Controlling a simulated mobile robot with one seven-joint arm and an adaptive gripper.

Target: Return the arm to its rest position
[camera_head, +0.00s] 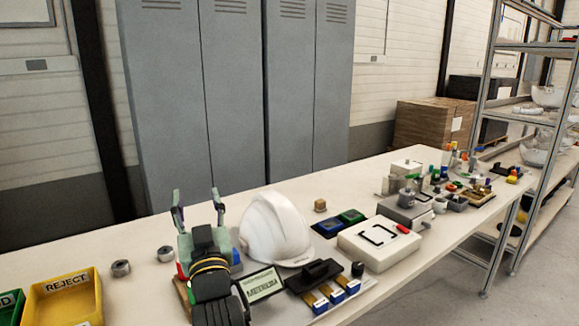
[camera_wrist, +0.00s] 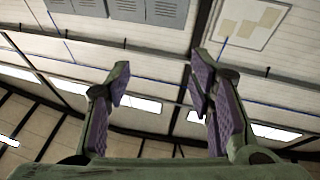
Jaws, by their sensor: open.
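My gripper (camera_head: 198,208) is over the left part of the bench in the head view, its fingers pointing up and spread apart. In the wrist view the two fingers (camera_wrist: 158,105) with purple pads stand wide apart with nothing between them. A white helmet shell (camera_head: 275,230) sits on the bench just right of my gripper, apart from the fingers.
A yellow REJECT tray (camera_head: 62,301) and metal nuts (camera_head: 121,268) lie to the left. A small sign (camera_head: 261,285), a black fixture (camera_head: 314,274) and a white box (camera_head: 379,243) stand to the right. Grey lockers (camera_head: 235,100) rise behind the bench. A shelf rack (camera_head: 535,46) stands far right.

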